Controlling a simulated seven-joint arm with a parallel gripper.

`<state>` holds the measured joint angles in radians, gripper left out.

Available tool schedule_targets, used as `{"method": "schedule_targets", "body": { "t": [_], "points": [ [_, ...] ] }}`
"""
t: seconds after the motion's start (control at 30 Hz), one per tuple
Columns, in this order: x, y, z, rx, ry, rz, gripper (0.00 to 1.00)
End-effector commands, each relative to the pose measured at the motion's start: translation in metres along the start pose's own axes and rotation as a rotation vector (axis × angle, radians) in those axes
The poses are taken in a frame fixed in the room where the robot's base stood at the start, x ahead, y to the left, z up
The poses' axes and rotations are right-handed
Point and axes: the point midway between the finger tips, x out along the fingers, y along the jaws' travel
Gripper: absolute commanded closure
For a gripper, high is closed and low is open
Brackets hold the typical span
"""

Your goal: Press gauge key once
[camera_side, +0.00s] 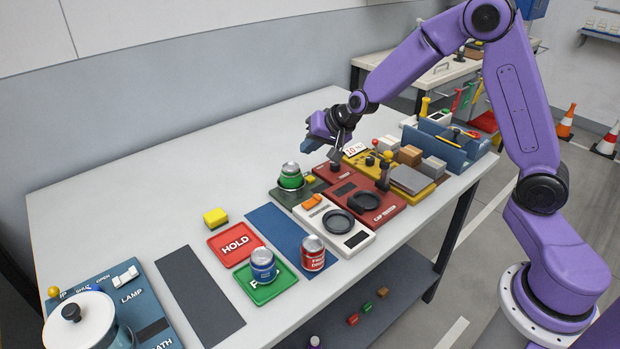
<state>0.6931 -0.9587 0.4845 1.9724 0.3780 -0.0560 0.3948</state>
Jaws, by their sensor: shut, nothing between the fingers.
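My purple arm reaches in from the right. My gripper (336,160) is shut and empty, pointing down over the back left part of a red device (395,205). The red device has a dark round ring, a dark rectangular patch and small white lettering on its front edge that I cannot fully read. I cannot make out the gauge key for certain; the spot under the fingertips is partly hidden by my gripper. I cannot tell whether the fingertips touch the device.
A white device (359,238) with an orange switch stands in front. A yellow unit with boxes and a blue tray (470,148) lie to the right. Red (236,257) and green (282,289) pads lie front left. The table's back left is clear.

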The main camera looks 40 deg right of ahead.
Motion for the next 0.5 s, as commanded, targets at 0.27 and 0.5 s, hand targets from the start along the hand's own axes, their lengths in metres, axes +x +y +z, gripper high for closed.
{"method": "schedule_targets", "body": {
  "t": [0.27, 0.5],
  "points": [
    [0.022, 0.025, -0.038, 0.127, 0.104, 0.023, 1.0],
    [0.023, 0.027, -0.041, 0.136, 0.113, 0.024, 1.0]
  ]
}}
